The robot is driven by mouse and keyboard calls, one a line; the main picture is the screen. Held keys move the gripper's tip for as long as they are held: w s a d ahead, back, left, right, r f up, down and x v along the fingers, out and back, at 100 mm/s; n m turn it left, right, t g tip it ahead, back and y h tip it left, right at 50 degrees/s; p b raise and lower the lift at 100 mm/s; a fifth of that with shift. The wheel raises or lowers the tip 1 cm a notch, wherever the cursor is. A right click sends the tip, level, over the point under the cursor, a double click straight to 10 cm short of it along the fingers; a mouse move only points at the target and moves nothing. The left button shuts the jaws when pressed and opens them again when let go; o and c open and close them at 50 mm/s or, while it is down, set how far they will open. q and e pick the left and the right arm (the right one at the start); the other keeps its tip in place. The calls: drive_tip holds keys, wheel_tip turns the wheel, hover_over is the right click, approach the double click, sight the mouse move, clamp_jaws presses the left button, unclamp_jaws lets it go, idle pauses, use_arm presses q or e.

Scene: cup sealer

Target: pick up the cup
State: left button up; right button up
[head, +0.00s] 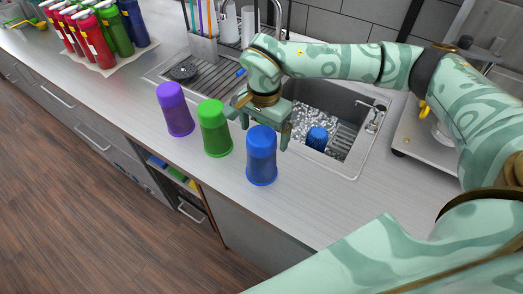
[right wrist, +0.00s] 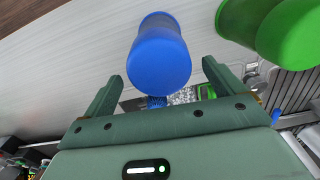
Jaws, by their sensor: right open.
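A blue cup (head: 262,158) stands on the counter, rightmost in a row with a green cup (head: 214,130) and a purple cup (head: 175,110). My right gripper (head: 264,124) is open just behind the blue cup, on its sink side, with a finger to either side. In the right wrist view the blue cup (right wrist: 160,52) lies in line with the gap between the open fingers (right wrist: 163,76), and nothing is gripped. The green cup (right wrist: 285,30) shows at the upper right there. My left gripper is not in view.
A sink (head: 340,150) with a blue object (head: 317,138) in it lies behind the gripper. A drying rack (head: 195,80) and several bottles (head: 95,40) stand to the left. The counter's front edge is near the cups. Bare counter lies right of the blue cup.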

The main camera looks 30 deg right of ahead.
sight(262, 156)
drive_tip(key=f, duration=0.2)
drive_tip(key=a+f, duration=0.1)
drive_tip(key=f, duration=0.1)
drive_tip(key=shift+s+f, duration=0.15)
drive_tip(key=shift+f, duration=0.15)
drive_tip(key=shift+d+f, duration=0.1)
drive_tip(key=shift+f, duration=0.3)
drive_tip(key=c, duration=1.1)
drive_tip(key=shift+c, duration=0.2)
drive_tip(key=shift+r, duration=0.15)
